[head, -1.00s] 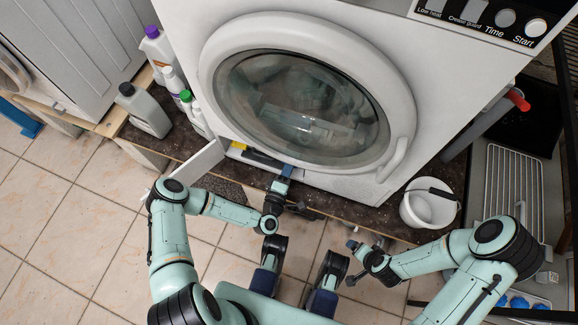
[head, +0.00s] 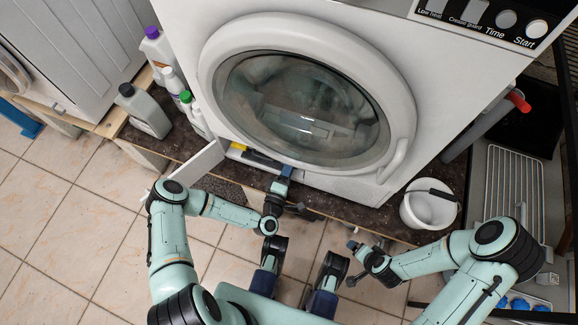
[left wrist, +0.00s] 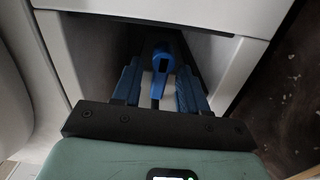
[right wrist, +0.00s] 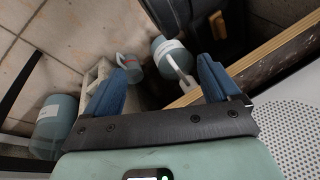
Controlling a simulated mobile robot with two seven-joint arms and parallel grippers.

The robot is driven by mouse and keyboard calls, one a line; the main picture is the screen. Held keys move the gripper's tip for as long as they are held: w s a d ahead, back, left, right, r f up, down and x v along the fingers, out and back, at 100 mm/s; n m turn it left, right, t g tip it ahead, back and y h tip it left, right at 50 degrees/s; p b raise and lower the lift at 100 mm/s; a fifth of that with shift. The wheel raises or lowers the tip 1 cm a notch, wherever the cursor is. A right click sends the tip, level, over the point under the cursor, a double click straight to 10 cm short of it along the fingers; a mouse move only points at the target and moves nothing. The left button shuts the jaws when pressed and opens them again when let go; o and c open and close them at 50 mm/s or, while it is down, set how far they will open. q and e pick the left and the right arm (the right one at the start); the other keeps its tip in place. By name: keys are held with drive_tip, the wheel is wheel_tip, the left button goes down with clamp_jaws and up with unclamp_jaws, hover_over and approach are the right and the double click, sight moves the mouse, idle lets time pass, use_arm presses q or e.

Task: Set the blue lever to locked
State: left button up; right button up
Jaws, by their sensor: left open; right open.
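In the left wrist view, the blue lever (left wrist: 163,62) stands inside a dark recess with a pale frame. My left gripper (left wrist: 160,88) is open. Its blue fingers are on either side of the lever, with visible gaps, and I cannot tell how deep the lever sits between them. In the head view, my left gripper (head: 284,174) is at the low opening under the round door, and the lever is hidden there. My right gripper (head: 353,262) is open and empty, low in front of the bench edge. Its fingers also show in the right wrist view (right wrist: 165,70).
A white flap (head: 193,163) hangs open left of the recess, with a yellow item (head: 238,147) beside it. The washing machine (head: 420,110) stands behind. Bottles (head: 144,110) stand to the left. A white bucket (head: 428,207) is at the right bench edge.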

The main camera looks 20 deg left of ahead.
use_arm(q)
drive_tip(key=s+p, duration=0.2)
drive_tip(key=s, duration=1.1)
drive_tip(key=shift+a, duration=0.25)
use_arm(e)
drive_tip(key=shift+g+y, duration=0.3)
drive_tip(key=shift+g, duration=0.3)
drive_tip(key=s, duration=0.1)
drive_tip(key=s+a+r, duration=0.2)
drive_tip(key=shift+s+r, duration=0.25)
drive_tip(key=shift+s, duration=0.1)
